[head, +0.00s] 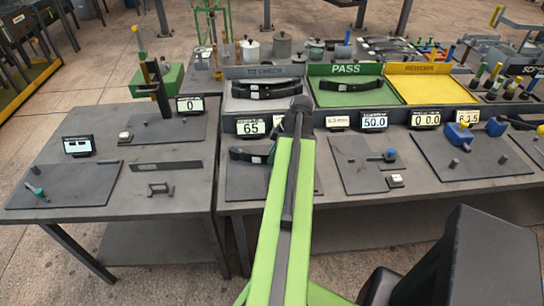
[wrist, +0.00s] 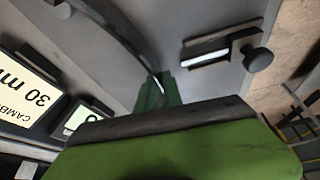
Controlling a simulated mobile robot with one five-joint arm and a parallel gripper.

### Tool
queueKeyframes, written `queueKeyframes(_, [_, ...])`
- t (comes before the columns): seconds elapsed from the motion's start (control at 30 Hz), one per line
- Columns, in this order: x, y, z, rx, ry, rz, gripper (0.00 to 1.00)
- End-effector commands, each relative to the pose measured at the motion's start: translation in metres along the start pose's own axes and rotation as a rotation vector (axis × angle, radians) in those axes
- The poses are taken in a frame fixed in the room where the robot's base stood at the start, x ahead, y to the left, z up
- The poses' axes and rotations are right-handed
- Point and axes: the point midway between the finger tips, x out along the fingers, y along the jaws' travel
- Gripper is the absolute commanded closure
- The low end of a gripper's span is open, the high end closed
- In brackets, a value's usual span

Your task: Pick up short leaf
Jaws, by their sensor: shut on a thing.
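My gripper (wrist: 158,92) shows in the wrist view as green fingers beyond my wide green wrist part. It is shut on a dark curved strip, which I take to be the short leaf (wrist: 122,28); the strip runs from the fingers toward the upper left. In the head view a dark leaf with a pale label (head: 249,155) shows just left of my arm, over the plate in front of the "65" display. My arm hides its right part and my fingertips there. I cannot tell whether the leaf touches the plate.
Behind stand a grey TO CHECK tray (head: 232,103) and a green PASS tray (head: 395,98), each with dark leaves, and a yellow tray (head: 425,88). Displays (head: 374,121) line the bench. A plate with a blue-knobbed fixture (head: 390,155) lies right of my arm.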

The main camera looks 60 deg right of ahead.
Motion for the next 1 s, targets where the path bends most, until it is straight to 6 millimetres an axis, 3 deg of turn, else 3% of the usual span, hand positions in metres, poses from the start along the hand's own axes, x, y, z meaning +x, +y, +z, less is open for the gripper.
queueKeyframes(0.5, [-0.084,0.001,-0.036,0.000,0.002,0.002,1.00])
queueKeyframes(1.0, [-0.086,0.001,-0.037,0.000,0.002,0.001,1.00])
